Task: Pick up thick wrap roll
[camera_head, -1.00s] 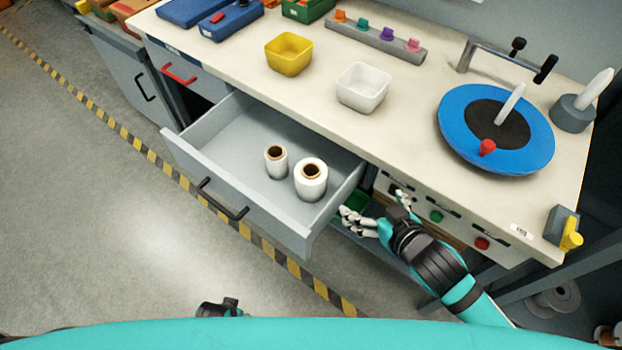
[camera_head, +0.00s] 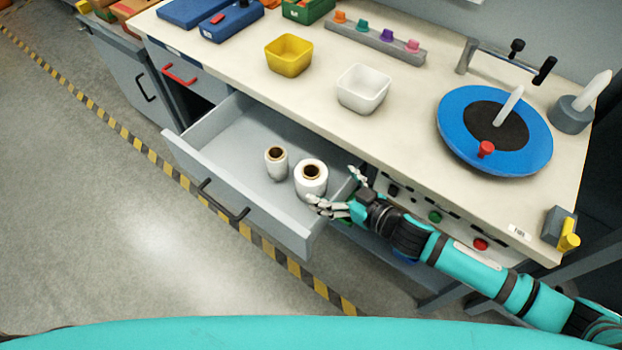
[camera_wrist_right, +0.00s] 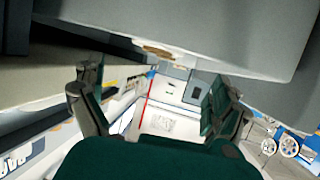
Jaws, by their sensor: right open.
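The thick wrap roll (camera_head: 311,184), white with a brown core, stands upright in the open grey drawer (camera_head: 222,182). My right gripper (camera_head: 336,188) is open and empty at the drawer's right side, just right of the thick roll. Its fingers are spread on either side of the gap facing the roll. I cannot tell whether any finger touches it. In the right wrist view the open fingers (camera_wrist_right: 155,95) show with nothing clearly between them. My left gripper is not in view.
The drawer's side and front walls surround the rolls. The worktop (camera_head: 415,128) overhangs the drawer's back. On it stand a yellow bin (camera_head: 289,56), a white bin (camera_head: 363,89) and a blue turntable (camera_head: 455,120). Open floor lies in front of the drawer.

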